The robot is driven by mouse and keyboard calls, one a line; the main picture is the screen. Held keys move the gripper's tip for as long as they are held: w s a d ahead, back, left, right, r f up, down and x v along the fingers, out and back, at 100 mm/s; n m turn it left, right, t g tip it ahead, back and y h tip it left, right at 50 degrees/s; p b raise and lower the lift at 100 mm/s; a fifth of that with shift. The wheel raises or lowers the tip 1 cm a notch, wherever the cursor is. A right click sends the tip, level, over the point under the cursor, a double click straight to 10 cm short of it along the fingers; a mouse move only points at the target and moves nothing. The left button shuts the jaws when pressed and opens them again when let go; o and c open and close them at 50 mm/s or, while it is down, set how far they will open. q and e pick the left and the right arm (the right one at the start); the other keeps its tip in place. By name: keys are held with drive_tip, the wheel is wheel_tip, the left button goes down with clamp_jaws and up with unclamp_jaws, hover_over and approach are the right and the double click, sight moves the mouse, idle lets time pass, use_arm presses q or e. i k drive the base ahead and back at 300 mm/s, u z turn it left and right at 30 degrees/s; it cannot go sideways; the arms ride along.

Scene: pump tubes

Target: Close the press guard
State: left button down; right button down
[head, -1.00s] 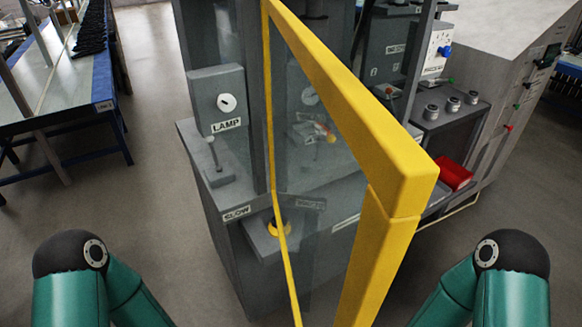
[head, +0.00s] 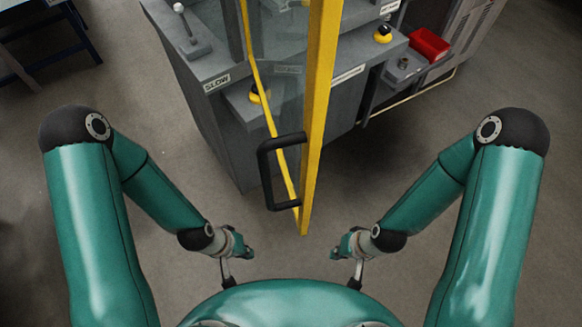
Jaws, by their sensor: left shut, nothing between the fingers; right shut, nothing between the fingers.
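The press guard (head: 317,110) is a yellow-framed clear panel. It stands swung out from the grey press (head: 215,100), its free edge pointing toward me. A black handle (head: 266,172) sits on the left side of the guard near its lower end. My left gripper (head: 228,276) is shut and empty, below and left of the handle, apart from it. My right gripper (head: 356,276) is shut and empty, below and right of the guard's lower corner, touching nothing. The upper part of the guard is out of view.
A lever (head: 184,22) stands on the press by the SLOW label. Yellow-based buttons (head: 383,34) are on the press, and a red bin (head: 429,45) lies at its right. A blue-legged table (head: 85,36) is at the far left. The floor around the guard is clear.

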sight(325, 16)
drive_tip(key=u, duration=0.1)
drive_tip(key=k, duration=1)
drive_tip(key=u, duration=0.4)
